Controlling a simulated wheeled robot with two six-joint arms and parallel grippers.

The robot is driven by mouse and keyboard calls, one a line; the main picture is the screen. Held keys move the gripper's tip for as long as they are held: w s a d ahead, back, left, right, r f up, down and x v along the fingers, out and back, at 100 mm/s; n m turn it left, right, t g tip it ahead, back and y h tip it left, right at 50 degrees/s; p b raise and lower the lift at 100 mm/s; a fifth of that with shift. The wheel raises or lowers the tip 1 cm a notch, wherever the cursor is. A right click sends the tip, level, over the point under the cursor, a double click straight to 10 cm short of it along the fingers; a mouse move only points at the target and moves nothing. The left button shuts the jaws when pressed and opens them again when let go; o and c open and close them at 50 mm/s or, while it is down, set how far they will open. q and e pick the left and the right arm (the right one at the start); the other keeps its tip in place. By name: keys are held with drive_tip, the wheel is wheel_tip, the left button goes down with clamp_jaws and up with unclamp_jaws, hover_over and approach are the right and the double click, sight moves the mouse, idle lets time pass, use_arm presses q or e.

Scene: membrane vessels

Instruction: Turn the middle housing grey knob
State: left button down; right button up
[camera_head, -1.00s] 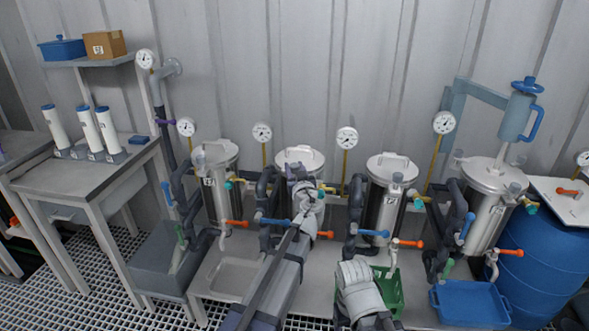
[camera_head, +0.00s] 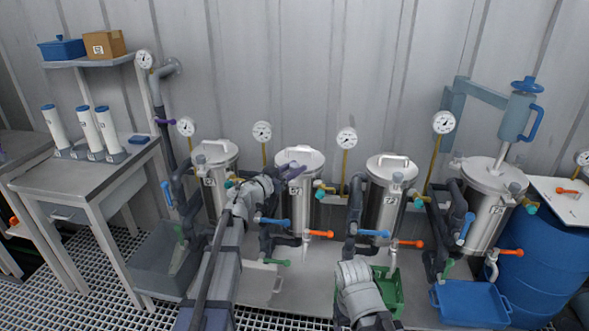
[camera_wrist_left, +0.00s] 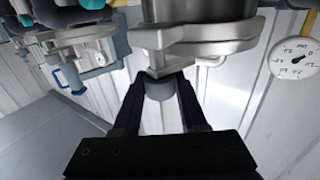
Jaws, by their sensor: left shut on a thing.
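Several steel housings stand in a row. My left gripper (camera_head: 290,169) reaches the front of the second housing from the left (camera_head: 310,205), just under its lid. In the left wrist view, its two dark fingers are shut on a grey knob (camera_wrist_left: 160,88) below the steel clamp rim (camera_wrist_left: 200,40). The knob is hidden behind the gripper in the head view. My right wrist shows at the bottom of the head view, but its fingers cannot be made out.
Blue handles (camera_head: 272,222) and orange handles (camera_head: 318,234) stick out from pipes close to my left arm. A gauge (camera_head: 262,132) on a stem stands behind, between housings. A green crate (camera_head: 388,290) and a blue tray (camera_head: 470,304) sit lower right.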

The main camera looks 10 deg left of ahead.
use_arm(q)
drive_tip(key=m+g+h, duration=0.1)
drive_tip(key=h, duration=0.1)
drive_tip(key=m+g+h, duration=0.2)
drive_tip(key=shift+w+a, duration=0.1)
drive_tip(key=shift+w, duration=0.1)
drive_tip(key=shift+s+m+g+h, duration=0.1)
drive_tip(key=shift+m+g+h, duration=0.4)
drive_tip(key=shift+m+g, duration=0.25)
drive_tip(key=shift+s+g, duration=0.1)
drive_tip(key=shift+g, duration=0.25)
drive_tip(key=shift+c, duration=2.2)
unclamp_jaws()
drive_tip(key=v, duration=0.7)
drive_tip(key=shift+s+a, duration=0.15)
drive_tip(key=shift+a, duration=0.1)
drive_tip(key=shift+f, duration=0.1)
